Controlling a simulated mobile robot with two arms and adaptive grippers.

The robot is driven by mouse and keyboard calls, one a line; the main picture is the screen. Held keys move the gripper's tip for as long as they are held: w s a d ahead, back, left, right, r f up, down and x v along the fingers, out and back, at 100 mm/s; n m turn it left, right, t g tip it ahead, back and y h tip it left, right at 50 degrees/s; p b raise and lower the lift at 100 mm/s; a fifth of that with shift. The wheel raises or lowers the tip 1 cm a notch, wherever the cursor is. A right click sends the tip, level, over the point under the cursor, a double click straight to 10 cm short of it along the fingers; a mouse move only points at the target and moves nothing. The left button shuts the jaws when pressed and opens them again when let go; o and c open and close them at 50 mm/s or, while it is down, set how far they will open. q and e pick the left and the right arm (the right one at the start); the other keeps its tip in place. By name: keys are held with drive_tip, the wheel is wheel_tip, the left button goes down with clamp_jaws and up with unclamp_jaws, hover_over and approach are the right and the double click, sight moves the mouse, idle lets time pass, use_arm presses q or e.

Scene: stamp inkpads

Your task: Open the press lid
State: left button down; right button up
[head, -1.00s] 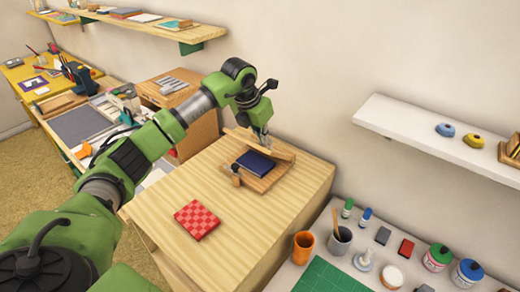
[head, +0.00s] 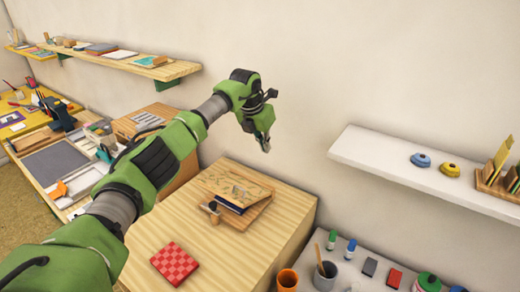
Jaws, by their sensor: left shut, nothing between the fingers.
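The wooden press (head: 256,211) stands on the light wooden cabinet top. Its lid (head: 238,183), a pale board with faint markings, lies low and slanted over a dark blue block (head: 229,206). Only the block's front edge shows below the lid. A small wooden knob with a dark fitting (head: 213,209) sits at the press's front left. My left gripper (head: 265,148) is shut and empty, in the air above and behind the press, apart from the lid. My right gripper is not in view.
A red checkered tile (head: 174,263) lies on the cabinet top (head: 225,250), with bare wood around it. A white wall shelf (head: 375,157) is at the right. Cups (head: 287,281) and small bottles stand on the table at lower right. My left arm crosses the left side.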

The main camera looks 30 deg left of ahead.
use_arm(q)
drive_tip(key=shift+s+a+r, duration=0.1)
drive_tip(key=shift+s, duration=0.3)
idle(0.6)
drive_tip(key=shift+r, duration=0.1)
